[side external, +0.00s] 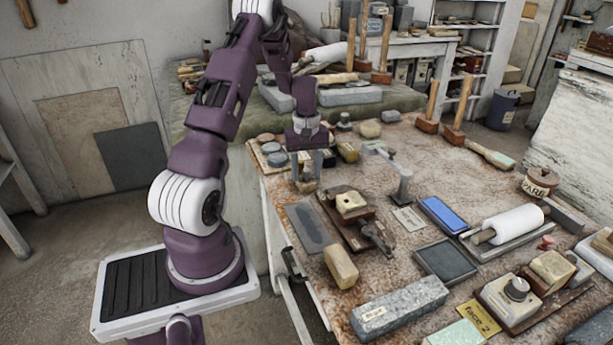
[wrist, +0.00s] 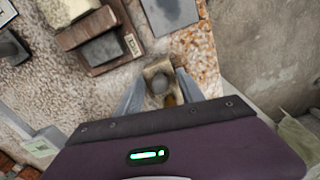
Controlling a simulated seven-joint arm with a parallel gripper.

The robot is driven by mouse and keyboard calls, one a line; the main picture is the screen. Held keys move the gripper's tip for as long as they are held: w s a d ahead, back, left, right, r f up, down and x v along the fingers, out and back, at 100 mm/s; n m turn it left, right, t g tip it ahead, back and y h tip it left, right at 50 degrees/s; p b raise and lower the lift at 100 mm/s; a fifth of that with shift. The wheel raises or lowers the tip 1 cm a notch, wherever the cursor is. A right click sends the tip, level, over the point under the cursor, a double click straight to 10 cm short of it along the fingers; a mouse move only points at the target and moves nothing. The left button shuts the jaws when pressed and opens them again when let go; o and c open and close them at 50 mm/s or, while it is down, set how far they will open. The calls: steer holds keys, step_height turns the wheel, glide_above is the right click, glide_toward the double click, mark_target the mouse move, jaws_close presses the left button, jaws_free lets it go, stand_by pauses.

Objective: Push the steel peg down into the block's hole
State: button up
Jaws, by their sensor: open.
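My gripper (side external: 307,172) points down at the table's near left part, its two fingers apart. In the wrist view my gripper (wrist: 160,90) has one finger on each side of a small tan block (wrist: 157,67). A round grey end, which looks like the steel peg (wrist: 160,84), shows at the block between the fingers. How deep it sits in the hole I cannot tell. In the side view the small block (side external: 307,186) shows below the fingertips, and the peg is not clearly visible. Whether the fingers touch anything is unclear.
A dark flat slab (side external: 312,228) and a wooden fixture with a pale block (side external: 351,202) lie just in front of my gripper. A metal stand (side external: 401,180) is to the right. Round discs (side external: 277,159) lie close on the left, near the table's edge.

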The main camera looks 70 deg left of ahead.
mark_target(307, 169)
jaws_close()
steer(key=shift+r, duration=0.2)
step_height(307, 169, up, 9)
steer(key=shift+w+f, duration=0.1)
steer(key=w+d+m, duration=0.2)
steer(key=d+m, duration=0.1)
steer(key=d, duration=0.4)
steer(key=w+d+r+m, duration=0.1)
steer(key=w+d+m, duration=0.2)
steer(key=d, duration=0.4)
steer(key=shift+d, duration=0.15)
steer(key=shift+r, duration=0.1)
